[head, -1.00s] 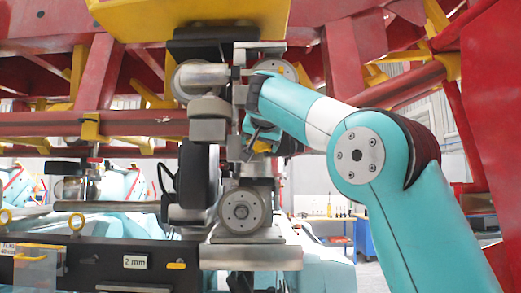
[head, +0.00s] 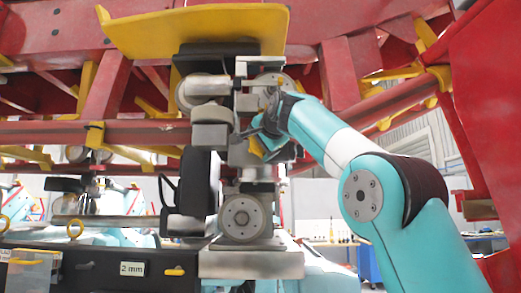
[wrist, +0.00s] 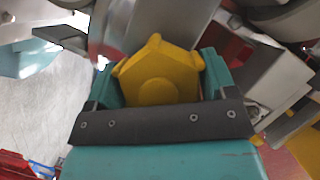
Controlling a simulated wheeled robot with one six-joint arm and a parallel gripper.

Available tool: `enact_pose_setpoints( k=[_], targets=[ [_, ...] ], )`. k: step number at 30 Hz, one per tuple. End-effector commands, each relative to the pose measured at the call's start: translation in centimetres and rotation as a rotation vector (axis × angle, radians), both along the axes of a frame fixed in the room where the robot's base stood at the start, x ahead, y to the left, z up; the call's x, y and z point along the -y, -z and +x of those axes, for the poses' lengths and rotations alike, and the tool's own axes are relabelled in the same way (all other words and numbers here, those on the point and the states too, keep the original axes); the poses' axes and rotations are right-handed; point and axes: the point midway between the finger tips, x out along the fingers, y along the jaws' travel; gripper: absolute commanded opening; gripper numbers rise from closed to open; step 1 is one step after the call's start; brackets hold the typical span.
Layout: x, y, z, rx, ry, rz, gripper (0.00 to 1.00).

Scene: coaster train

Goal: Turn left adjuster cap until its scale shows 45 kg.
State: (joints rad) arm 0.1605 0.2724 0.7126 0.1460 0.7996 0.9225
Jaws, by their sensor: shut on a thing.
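A yellow lobed adjuster cap (wrist: 158,72) sits between the two teal fingers of my gripper (wrist: 158,85) in the wrist view. The fingers are shut on its sides. In the head view my gripper (head: 266,130) is at the right side of the grey wheel assembly, and a small yellow part of the cap (head: 256,147) shows beside it. The cap's scale is not visible in either view, so no kg value can be read.
A red track frame (head: 100,132) and a yellow plate (head: 195,30) hang above. Metal wheels (head: 241,218) and grey blocks crowd close around my gripper. A black bench with a "2 mm" label (head: 132,269) stands at lower left.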

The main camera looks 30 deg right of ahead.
Motion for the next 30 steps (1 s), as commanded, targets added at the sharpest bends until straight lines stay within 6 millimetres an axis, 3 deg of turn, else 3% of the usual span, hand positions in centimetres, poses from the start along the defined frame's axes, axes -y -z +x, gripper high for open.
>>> enact_pose_setpoints(
  k=[16,17,20,30],
  targets=[
    [0.05,0.07,0.01,0.013,0.002,0.024,0.54],
    [0.06,0.08,0.01,0.013,0.002,0.024,0.8],
    [0.05,0.06,0.01,0.013,0.002,0.024,1.0],
    [-0.21,-0.09,-0.86,0.017,0.002,0.023,1.0]
  ],
)
